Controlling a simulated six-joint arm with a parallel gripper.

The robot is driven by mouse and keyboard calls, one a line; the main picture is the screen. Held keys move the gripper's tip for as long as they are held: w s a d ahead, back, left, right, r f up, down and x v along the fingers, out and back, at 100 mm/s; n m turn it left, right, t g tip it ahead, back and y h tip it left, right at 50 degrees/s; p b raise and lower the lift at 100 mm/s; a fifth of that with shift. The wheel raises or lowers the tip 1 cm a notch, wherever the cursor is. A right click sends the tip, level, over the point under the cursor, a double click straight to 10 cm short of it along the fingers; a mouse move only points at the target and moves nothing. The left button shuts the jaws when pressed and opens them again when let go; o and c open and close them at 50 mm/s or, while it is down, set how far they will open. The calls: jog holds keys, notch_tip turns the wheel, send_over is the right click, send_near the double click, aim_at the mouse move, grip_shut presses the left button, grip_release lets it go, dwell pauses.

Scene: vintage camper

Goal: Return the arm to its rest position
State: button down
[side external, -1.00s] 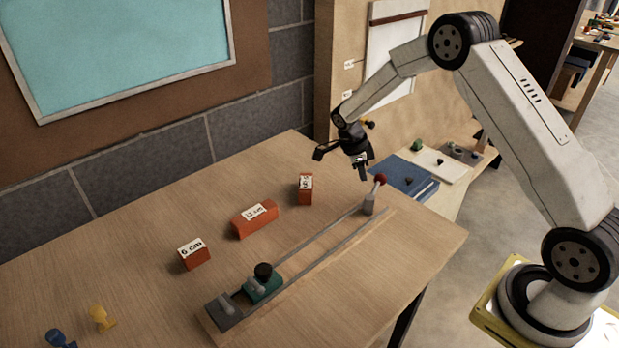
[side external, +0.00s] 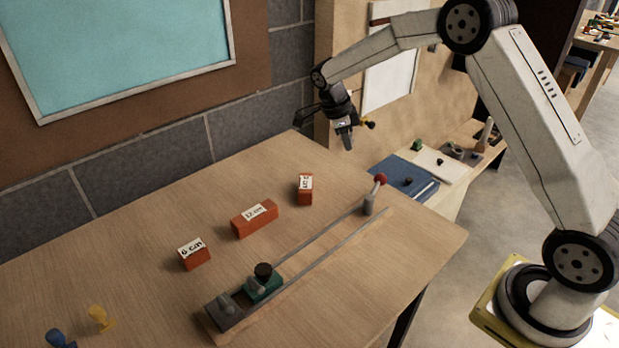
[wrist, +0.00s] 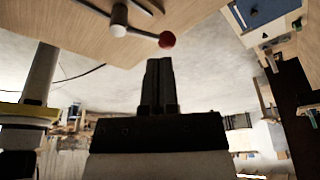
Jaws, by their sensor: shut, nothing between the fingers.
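My gripper (side external: 346,140) hangs in the air above the far right part of the wooden table, near the wall corner. It is empty. In the wrist view its fingers (wrist: 160,75) are together, with a red knob (wrist: 167,40) on a rod beyond them. The same red knob (side external: 380,178) tops a lever at the right end of the rail fixture (side external: 330,240) in the side view, below my gripper and apart from it.
Three labelled orange blocks (side external: 254,218) stand on the table, with a green slider (side external: 263,285) on the rail. Blue (side external: 60,339) and yellow (side external: 101,318) pieces lie at the lower left. A side bench with a blue mat (side external: 404,176) is behind on the right.

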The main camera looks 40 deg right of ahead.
dwell(0.3)
jog(key=s+a+n+t+y, duration=0.1)
jog(key=s+a+n, duration=0.4)
jog(key=s+n, duration=0.6)
jog(key=s+a+n+t+y, duration=0.1)
jog(key=s+a+n+t, duration=0.2)
jog(key=s+n, duration=0.8)
jog(key=shift+a+f+n+t+y, duration=0.35)
jog(key=shift+a+n, duration=0.8)
jog(key=shift+n, duration=0.75)
jog(key=shift+r, duration=0.1)
